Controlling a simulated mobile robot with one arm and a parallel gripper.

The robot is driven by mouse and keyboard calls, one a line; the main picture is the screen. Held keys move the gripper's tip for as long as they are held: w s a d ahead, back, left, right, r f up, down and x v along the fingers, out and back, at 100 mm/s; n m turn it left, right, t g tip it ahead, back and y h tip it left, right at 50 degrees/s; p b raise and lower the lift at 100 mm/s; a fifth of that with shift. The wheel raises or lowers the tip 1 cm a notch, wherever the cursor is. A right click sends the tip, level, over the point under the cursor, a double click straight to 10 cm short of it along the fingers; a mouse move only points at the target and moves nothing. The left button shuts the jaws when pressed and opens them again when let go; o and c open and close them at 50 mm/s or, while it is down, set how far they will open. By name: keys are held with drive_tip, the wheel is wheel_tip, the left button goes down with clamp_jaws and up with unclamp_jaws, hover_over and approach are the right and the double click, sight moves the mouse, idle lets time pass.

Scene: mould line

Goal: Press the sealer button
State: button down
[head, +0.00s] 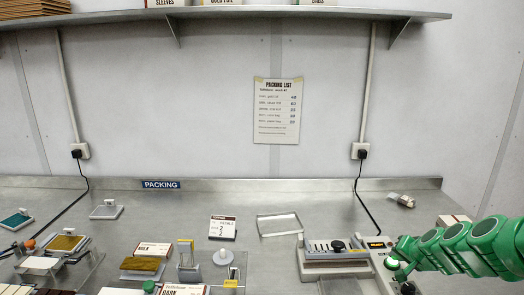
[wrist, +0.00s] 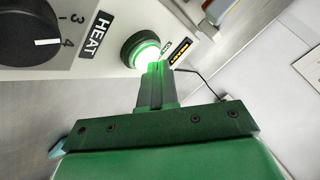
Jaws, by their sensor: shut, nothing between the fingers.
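The sealer (head: 340,262) stands at the right of the bench in the head view, with a black knob on top and a small lit display. Its round green button (wrist: 138,47) glows in the wrist view, set in a dark green collar on the pale panel. My gripper (wrist: 157,70) is shut and empty. Its fingertips reach the lower right edge of the button in the wrist view; I cannot tell whether they touch it. In the head view, the button (head: 391,263) is beside the end of my green arm, which partly covers the sealer's right side.
A black HEAT dial (wrist: 42,35) is left of the button. An empty clear tray (head: 279,225) lies left of the sealer. Boxes and small fixtures crowd the left and middle bench. A black cable (head: 366,205) runs from the wall socket towards the sealer.

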sight(395, 262)
drive_tip(key=shift+r, duration=0.35)
drive_tip(key=shift+r, duration=2.95)
